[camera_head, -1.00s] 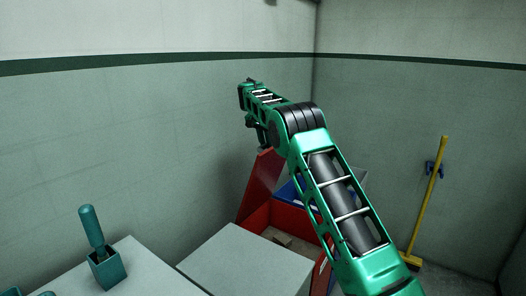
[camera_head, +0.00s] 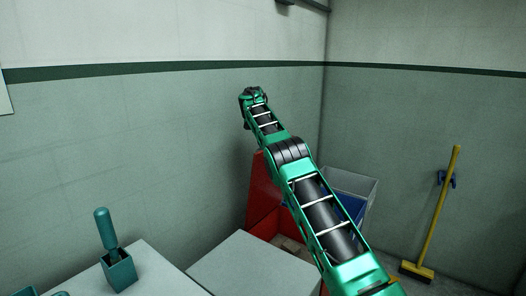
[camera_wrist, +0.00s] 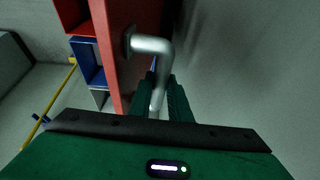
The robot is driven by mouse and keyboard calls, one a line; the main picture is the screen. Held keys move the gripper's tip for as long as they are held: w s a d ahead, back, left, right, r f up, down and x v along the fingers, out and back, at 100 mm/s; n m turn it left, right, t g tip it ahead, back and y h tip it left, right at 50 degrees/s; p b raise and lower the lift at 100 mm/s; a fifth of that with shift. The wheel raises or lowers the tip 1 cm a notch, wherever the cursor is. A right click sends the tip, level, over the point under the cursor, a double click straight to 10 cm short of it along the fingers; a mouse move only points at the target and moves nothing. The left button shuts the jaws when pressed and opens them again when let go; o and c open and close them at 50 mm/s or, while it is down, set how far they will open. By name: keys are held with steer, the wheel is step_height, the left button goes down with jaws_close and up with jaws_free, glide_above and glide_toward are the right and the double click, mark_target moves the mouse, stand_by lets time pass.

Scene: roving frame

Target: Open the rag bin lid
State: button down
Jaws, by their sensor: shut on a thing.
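The rag bin (camera_head: 262,226) is red and stands low beside the left wall, partly hidden by my arm. Its red lid (camera_head: 262,188) stands raised and steep, so part of the inside shows with something brownish in it. In the wrist view the lid (camera_wrist: 116,45) is seen edge-on, with a bent metal bar handle (camera_wrist: 152,45) on its face. My gripper (camera_wrist: 162,92) is shut on this handle, with a dark green finger on each side. In the head view my gripper's fingers are hidden behind the end of my arm.
A blue bin (camera_head: 351,205) and a grey one (camera_head: 357,185) stand beyond the red bin. A pale worktop (camera_head: 245,268) lies in front, with a teal holder (camera_head: 119,272) at left. A yellow broom (camera_head: 437,210) leans at the right wall. The left wall is close behind the lid.

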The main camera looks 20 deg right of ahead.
steer(key=shift+w+d+r, duration=0.1)
steer(key=shift+d+r, duration=0.1)
steer(key=shift+r, duration=0.05)
steer(key=c, duration=1.6)
jaws_free()
steer(key=shift+c, duration=0.2)
steer(key=shift+f, duration=0.1)
